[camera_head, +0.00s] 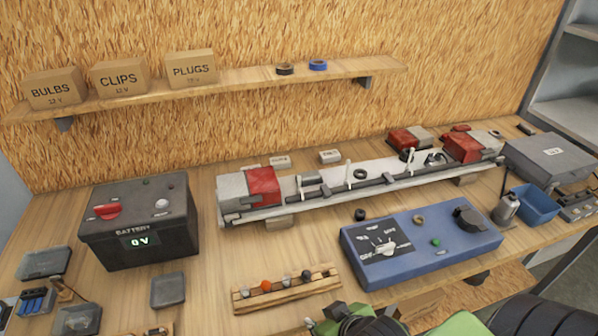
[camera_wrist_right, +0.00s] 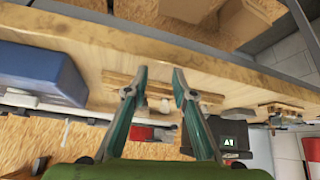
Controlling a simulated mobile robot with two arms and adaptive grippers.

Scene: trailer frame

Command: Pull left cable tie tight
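The pale trailer frame bar (camera_head: 330,187) lies along the back of the bench with red-and-grey lamp blocks at its ends. A dark cable runs along it. Several thin white cable tie tails stand up from it; the left cable tie (camera_head: 299,184) is left of the middle one (camera_head: 348,172). How tight each sits is too small to tell. My right gripper (camera_head: 330,318) is low at the front edge, well apart from the ties. In the right wrist view its two teal fingers (camera_wrist_right: 160,78) are spread, with nothing between them. My left gripper is out of view.
A battery box (camera_head: 140,225) reading 0 V stands at left. A blue tester box (camera_head: 420,242) and a wooden rack of small knobs (camera_head: 286,288) lie before the frame. A blue bin (camera_head: 535,203) and grey case (camera_head: 550,158) are at right. A shelf (camera_head: 230,86) hangs above.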

